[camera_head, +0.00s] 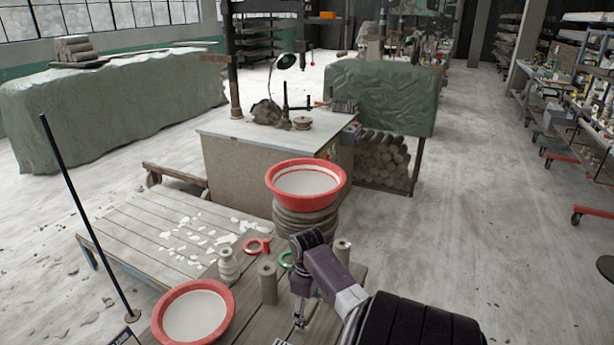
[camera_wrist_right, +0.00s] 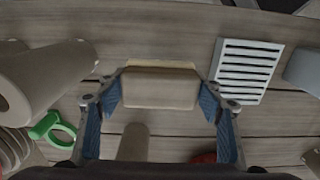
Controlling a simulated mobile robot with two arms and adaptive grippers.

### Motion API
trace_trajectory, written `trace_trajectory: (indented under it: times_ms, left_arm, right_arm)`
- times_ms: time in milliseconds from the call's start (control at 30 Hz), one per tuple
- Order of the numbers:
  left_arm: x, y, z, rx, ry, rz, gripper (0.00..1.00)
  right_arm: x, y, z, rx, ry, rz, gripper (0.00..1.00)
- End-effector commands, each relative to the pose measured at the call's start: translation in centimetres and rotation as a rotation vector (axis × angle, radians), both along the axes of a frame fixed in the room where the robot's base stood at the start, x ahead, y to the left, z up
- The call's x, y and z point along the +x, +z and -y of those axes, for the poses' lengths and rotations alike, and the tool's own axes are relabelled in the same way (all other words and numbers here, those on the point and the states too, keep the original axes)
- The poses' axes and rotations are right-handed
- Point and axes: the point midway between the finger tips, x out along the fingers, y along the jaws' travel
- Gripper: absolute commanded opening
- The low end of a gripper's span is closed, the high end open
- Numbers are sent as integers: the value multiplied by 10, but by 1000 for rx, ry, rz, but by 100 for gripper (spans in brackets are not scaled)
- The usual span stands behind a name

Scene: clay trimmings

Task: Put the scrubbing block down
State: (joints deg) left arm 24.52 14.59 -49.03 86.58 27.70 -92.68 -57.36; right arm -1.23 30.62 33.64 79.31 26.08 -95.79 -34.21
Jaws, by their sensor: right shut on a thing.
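The scrubbing block (camera_wrist_right: 160,88) is a tan block with a paler yellowish strip along its far side. It shows in the right wrist view between the blue fingertips of my right gripper (camera_wrist_right: 162,100). The gripper is shut on it, one finger on each side. In the head view my right gripper (camera_head: 299,312) points down over the front of the slatted wooden table (camera_head: 125,225), and the block is not clear there. I cannot tell whether the block touches the table. My left gripper is out of view.
A white slatted rack (camera_wrist_right: 245,70) lies right of the block in the wrist view. Clay cylinders (camera_head: 267,283), a green ring (camera_head: 286,259) and a red ring (camera_head: 257,246) are close by. Red-rimmed basins (camera_head: 306,163) stand behind and at left (camera_head: 170,300). White scraps (camera_head: 190,232) litter the table.

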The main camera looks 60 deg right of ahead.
Motion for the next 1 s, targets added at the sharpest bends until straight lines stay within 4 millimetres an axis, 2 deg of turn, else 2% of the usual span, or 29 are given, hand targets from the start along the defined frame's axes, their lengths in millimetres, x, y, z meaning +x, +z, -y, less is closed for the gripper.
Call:
trace_trajectory:
  times_ms: [400, 767, 800, 933, 1000]
  left_arm:
    - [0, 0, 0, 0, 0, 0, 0]
    - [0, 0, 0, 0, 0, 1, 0]
    - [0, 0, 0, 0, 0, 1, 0]
    - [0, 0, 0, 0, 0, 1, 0]
    - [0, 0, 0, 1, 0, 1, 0]
  right_arm:
    - [1, -46, 0, 0, 1, 0, 30]
    - [1, -50, 0, -1, 2, 0, 30]
    - [1, -51, 0, -1, 2, 0, 62]
    - [1, -51, 0, -1, 2, 0, 76]
    - [1, -51, 0, -1, 2, 0, 78]
